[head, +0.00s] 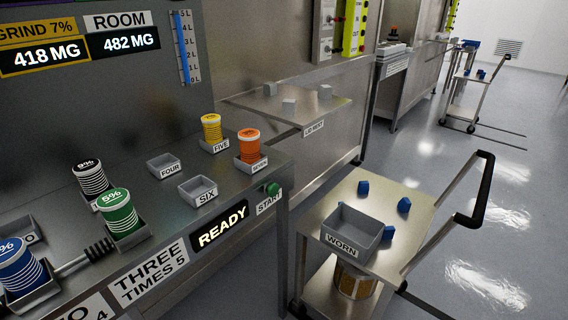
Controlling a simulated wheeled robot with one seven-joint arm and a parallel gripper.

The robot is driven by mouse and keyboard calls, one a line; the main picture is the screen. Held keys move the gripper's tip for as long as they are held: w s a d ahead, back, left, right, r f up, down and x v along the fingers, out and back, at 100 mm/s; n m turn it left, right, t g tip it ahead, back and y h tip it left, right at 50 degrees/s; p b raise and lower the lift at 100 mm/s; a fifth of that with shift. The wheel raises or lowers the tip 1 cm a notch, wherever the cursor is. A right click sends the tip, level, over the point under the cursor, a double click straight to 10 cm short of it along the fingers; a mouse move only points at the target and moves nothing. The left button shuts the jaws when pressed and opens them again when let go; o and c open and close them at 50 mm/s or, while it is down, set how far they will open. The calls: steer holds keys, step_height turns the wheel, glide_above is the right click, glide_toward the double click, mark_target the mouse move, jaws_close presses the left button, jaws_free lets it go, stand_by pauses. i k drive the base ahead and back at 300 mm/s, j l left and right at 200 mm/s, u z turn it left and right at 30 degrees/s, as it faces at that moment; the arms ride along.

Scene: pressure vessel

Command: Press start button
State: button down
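The green start button (272,189) sits on the front right corner of the steel bench (150,210). A white START label (268,205) is just below it. To its left, a lit READY display (222,237) is on the bench front. My gripper is not in view, and nothing is seen touching the button.
An orange canister (249,143) stands in a holder behind the button, with a yellow canister (211,130) farther back. Empty trays FOUR (164,165) and SIX (198,190) are to the left. A cart with a WORN bin (352,232) stands at right.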

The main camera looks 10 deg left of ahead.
mark_target(272, 189)
steer(key=i+l+u, duration=0.2)
steer(key=i, duration=0.25)
steer(key=i+l+u, duration=0.15)
steer(key=i, duration=0.3)
steer(key=j, duration=0.1)
